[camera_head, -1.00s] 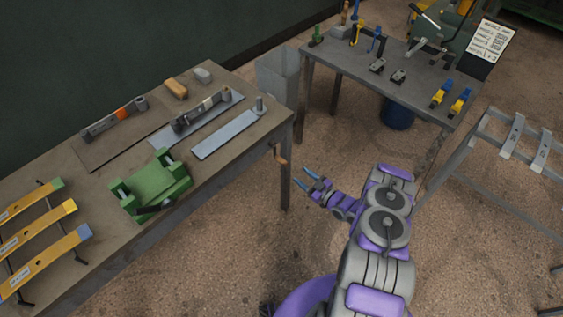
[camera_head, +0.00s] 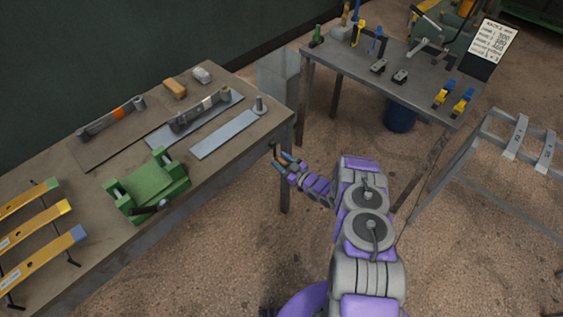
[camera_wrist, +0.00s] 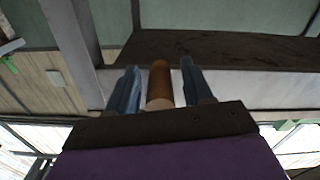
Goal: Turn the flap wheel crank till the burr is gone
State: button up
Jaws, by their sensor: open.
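A brown wooden crank handle (camera_wrist: 159,84) stands between the two blue fingers of my gripper (camera_wrist: 160,88) in the wrist view. The fingers are open, with a gap on each side of the handle. In the head view my gripper (camera_head: 283,162) is at the right end of the workbench, where it partly hides the handle. The flap wheel and any burr cannot be made out.
The workbench (camera_head: 90,170) also carries a green fixture (camera_head: 148,190), grey tools and yellow-and-blue strips at the left. A second table (camera_head: 420,90) with clamps stands behind. A grey rack (camera_head: 490,160) is at the right.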

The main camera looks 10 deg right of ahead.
grip_shut()
dwell(0.3)
dwell(0.3)
